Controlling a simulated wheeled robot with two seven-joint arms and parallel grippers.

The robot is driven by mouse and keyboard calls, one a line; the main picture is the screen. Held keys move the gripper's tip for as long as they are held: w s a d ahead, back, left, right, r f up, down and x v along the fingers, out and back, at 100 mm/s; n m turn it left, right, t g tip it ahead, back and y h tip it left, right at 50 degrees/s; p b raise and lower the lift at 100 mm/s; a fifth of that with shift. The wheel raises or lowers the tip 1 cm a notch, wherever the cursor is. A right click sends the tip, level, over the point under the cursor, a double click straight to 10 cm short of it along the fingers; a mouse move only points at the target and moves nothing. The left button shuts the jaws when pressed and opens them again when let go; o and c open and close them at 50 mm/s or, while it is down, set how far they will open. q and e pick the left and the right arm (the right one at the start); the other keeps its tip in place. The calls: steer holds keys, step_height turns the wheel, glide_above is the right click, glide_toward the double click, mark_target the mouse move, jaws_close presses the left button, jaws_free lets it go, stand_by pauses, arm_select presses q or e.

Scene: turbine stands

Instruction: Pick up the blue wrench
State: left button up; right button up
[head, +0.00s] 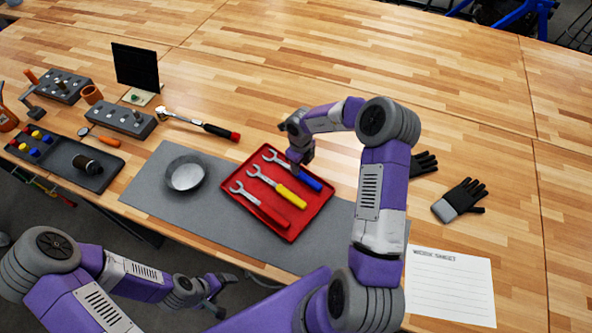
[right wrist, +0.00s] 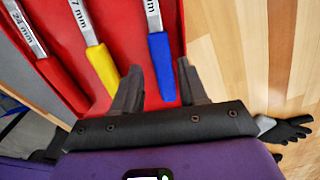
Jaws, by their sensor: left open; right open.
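The blue wrench (head: 311,182) lies in a red tray (head: 227,204), on the side farthest from the yellow (head: 290,195) and red (head: 268,212) wrenches. My right gripper (head: 297,166) is over the blue wrench and hides part of its middle. In the right wrist view the blue handle (right wrist: 161,60) lies between the two open fingers of my right gripper (right wrist: 158,72), with a finger on each side. Whether the fingers touch it or are at its height I cannot tell. My left gripper (head: 216,287) is open and empty in front of the table edge.
A grey mat (head: 150,190) under the tray holds a metal bowl (head: 185,174). A ratchet (head: 205,127) lies behind the tray. Black gloves (head: 459,202) and a paper sheet (head: 449,285) are to the right. Socket blocks (head: 120,120) and a dark tray (head: 95,182) are at left.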

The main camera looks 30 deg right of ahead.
steer(key=f, duration=0.4)
steer(key=shift+w+f, duration=0.2)
steer(key=shift+f, duration=0.1)
steer(key=shift+c, duration=0.3)
jaws_close()
steer(key=shift+r, duration=0.1)
